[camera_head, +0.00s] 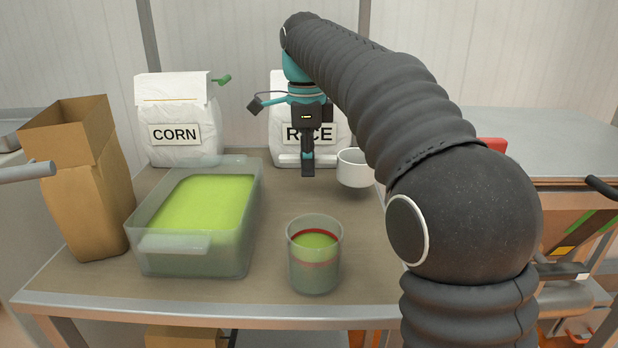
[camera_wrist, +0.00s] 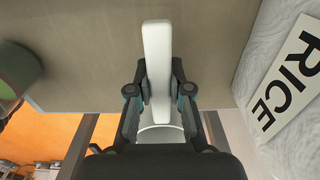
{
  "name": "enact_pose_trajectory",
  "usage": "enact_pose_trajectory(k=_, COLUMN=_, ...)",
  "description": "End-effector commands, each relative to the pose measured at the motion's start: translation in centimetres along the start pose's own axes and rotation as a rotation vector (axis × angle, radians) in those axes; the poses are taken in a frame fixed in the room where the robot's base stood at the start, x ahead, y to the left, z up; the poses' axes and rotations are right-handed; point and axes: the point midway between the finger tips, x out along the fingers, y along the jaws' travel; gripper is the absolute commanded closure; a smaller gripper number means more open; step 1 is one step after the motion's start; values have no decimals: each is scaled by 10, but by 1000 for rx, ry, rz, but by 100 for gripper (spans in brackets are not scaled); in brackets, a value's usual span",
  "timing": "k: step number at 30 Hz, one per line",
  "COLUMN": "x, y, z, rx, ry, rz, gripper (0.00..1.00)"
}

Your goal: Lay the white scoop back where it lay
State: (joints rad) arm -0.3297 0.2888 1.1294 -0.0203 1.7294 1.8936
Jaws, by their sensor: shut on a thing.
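The white scoop (camera_head: 355,169) is in my gripper (camera_head: 308,168), in front of the RICE bag. Its round cup sticks out to the right and part of its handle shows left of the fingers. In the wrist view the pale handle (camera_wrist: 157,50) runs between the two dark fingers of my gripper (camera_wrist: 160,90), which are shut on it. The cup is mostly hidden there behind the gripper body. The scoop is near the table's right edge; I cannot tell whether it touches the tabletop.
The RICE bag (camera_head: 284,127) stands close behind my gripper, with the CORN bag (camera_head: 174,108) to its left. A clear tub (camera_head: 187,262) of green material, a clear jar (camera_head: 314,275) with a red ring and an open brown paper bag (camera_head: 86,205) stand on the table (camera_head: 165,187).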

Motion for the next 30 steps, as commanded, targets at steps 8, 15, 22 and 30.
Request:
enact_pose_trajectory(k=8, x=35, y=1, z=0, rx=0, ry=0, rz=0, gripper=100)
enact_pose_trajectory(k=15, x=36, y=0, z=1, rx=0, ry=0, rz=-1, gripper=100)
enact_pose_trajectory(k=22, x=38, y=0, z=1, rx=0, ry=0, rz=0, gripper=61)
enact_pose_trajectory(k=30, x=38, y=0, z=1, rx=0, ry=0, rz=0, gripper=56)
